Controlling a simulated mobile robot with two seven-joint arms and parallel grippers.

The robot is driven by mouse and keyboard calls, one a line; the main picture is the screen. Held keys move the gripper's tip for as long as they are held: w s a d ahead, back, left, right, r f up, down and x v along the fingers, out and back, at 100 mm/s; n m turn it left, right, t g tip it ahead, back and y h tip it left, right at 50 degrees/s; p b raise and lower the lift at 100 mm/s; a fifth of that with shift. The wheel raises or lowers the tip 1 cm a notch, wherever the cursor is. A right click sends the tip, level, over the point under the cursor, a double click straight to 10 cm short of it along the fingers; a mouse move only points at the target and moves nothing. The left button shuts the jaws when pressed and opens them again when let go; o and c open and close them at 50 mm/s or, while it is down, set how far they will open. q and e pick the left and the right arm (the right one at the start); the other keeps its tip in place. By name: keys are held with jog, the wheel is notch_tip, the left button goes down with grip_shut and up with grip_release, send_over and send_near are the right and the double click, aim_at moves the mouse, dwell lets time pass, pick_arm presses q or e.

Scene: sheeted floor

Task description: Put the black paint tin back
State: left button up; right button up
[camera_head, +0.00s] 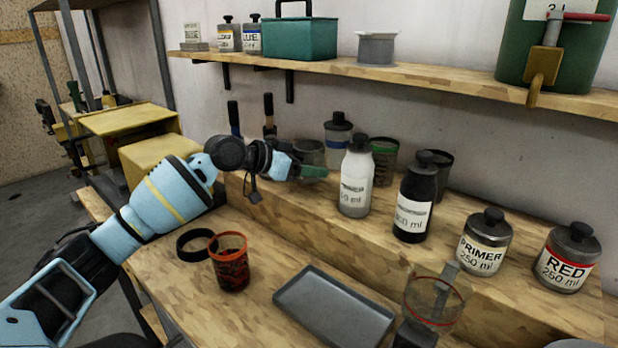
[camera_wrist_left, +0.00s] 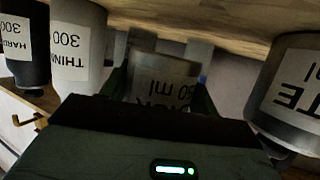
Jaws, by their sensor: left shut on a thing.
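The black paint tin (camera_wrist_left: 160,80) is between the green fingers of my left gripper in the left wrist view, its label upside down there and reading partly "ACK" and "ml". My left gripper (camera_head: 308,172) is shut on it, over the raised wooden step at the back of the bench. In the head view the gripper and wrist hide most or all of the tin. I cannot tell whether its base touches the wood.
In the wrist view, a white paint tin (camera_wrist_left: 292,95) stands close on one side, a thinner bottle (camera_wrist_left: 76,45) on the other. The step (camera_head: 390,255) also holds a primer tin (camera_head: 485,242) and red tin (camera_head: 566,258). A grey tray (camera_head: 335,308) and orange-rimmed cup (camera_head: 230,262) are in front.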

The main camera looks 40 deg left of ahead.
pick_arm(q)
jog(key=shift+w+r, duration=0.1)
jog(key=shift+w, duration=0.1)
notch_tip(320, 180, down, 4)
jog(key=shift+w+a+r, duration=0.1)
jog(key=shift+r, duration=0.1)
jog(key=shift+f, duration=0.2)
jog(key=o, duration=1.2)
